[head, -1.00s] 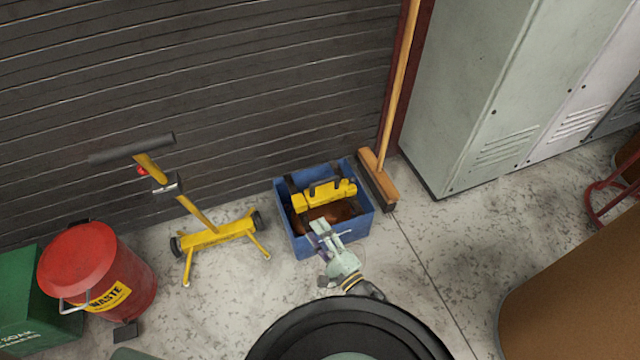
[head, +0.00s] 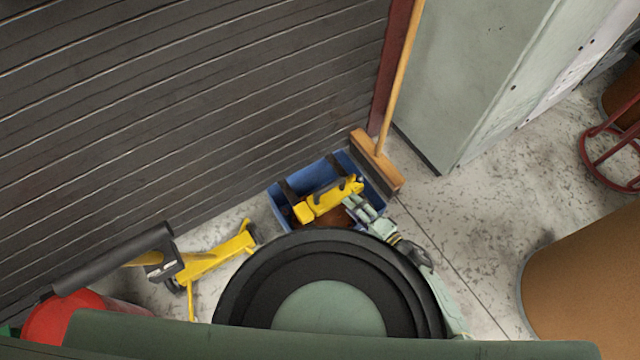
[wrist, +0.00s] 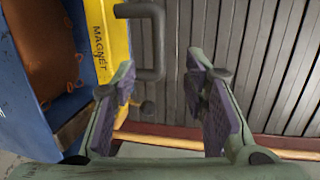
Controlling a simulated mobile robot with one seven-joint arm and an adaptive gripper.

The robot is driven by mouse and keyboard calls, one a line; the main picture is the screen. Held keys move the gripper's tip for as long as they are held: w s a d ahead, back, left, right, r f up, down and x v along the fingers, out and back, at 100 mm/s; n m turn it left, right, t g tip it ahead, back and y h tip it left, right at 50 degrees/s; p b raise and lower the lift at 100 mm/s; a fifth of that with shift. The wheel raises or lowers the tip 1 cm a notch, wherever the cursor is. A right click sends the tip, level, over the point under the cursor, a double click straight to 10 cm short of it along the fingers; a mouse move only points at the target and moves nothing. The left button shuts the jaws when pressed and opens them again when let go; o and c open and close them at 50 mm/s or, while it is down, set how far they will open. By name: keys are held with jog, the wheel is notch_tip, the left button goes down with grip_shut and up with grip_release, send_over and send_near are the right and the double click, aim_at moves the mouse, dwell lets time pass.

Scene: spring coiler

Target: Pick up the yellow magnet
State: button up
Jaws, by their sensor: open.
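The yellow magnet (head: 322,203) is a bar with a dark handle (head: 343,187) on it. My gripper (head: 354,203) is at the magnet's right end, over the crate. In the wrist view my gripper (wrist: 164,88) is open and empty, with the handle beyond the fingertips and nearer the left finger. Contact cannot be told.
A broom (head: 377,160) leans right of the crate, close to my gripper. A ribbed shutter (head: 190,100) rises behind the crate. A yellow wheeled stand (head: 215,258) is at left, with a red waste can (head: 75,318) beyond.

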aim_at(331, 188)
jog(key=x, duration=1)
jog(key=shift+w+a+f+p, duration=0.2)
jog(key=shift+a+p, duration=0.1)
jog(key=shift+a, duration=0.05)
grip_shut()
jog(key=shift+r, duration=0.15)
dwell(0.6)
